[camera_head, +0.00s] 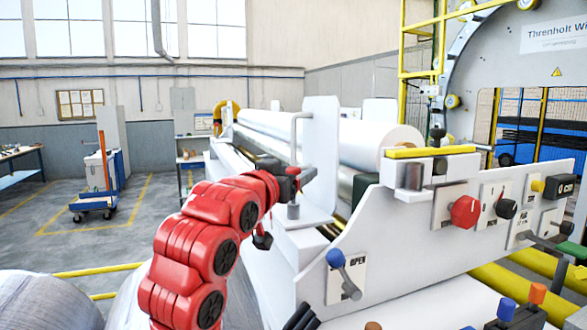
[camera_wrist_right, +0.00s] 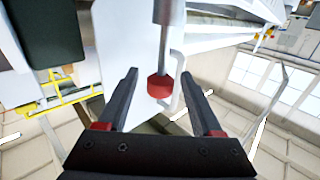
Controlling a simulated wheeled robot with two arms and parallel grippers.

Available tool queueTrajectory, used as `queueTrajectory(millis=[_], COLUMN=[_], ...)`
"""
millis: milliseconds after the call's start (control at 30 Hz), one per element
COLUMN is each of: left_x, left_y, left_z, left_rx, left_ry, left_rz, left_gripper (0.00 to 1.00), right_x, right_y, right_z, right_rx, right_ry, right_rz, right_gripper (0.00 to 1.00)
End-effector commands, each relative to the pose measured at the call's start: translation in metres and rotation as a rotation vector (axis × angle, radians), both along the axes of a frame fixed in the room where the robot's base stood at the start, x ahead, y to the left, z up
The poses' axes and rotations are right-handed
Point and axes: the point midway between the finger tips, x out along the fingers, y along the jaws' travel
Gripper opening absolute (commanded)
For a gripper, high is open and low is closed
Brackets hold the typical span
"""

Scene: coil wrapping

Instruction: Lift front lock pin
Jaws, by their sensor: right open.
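The front lock pin shows in the head view as a short grey post (camera_head: 293,211) with a red knob (camera_head: 293,171) on top, by the white upright plate. In the right wrist view the grey pin (camera_wrist_right: 168,50) comes in from the top edge, with its red knob (camera_wrist_right: 159,87) at the near end. My right gripper (camera_head: 291,181) is at the knob's height. In the wrist view its two dark fingers (camera_wrist_right: 159,75) are spread, one on each side of the knob, with gaps visible. It holds nothing. My left gripper is not in view.
A bent grey handle (camera_head: 296,135) rises beside the white upright plate (camera_head: 321,160). A white machine panel (camera_head: 400,235) with a red knob and several switches stands to the right. A white roll (camera_head: 385,145) lies behind. A blue-based cart (camera_head: 95,200) stands on open floor at left.

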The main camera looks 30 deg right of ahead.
Motion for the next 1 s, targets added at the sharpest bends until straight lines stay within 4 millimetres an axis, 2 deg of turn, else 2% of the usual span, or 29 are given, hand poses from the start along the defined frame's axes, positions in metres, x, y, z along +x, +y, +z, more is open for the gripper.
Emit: queueTrajectory(millis=[200,567,1000], left_x=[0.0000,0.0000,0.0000], left_y=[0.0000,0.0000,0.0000], left_z=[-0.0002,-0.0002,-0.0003], left_rx=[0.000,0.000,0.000], left_ry=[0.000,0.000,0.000], left_rz=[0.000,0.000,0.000], left_gripper=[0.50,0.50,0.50], right_x=[0.0001,0.0000,0.0000], right_y=[0.0001,0.0001,0.0001], right_z=[-0.0003,-0.0003,-0.0003], right_rx=[0.000,0.000,0.000], right_ry=[0.000,0.000,0.000], right_rz=[0.000,0.000,0.000], right_gripper=[0.65,0.00,0.00])
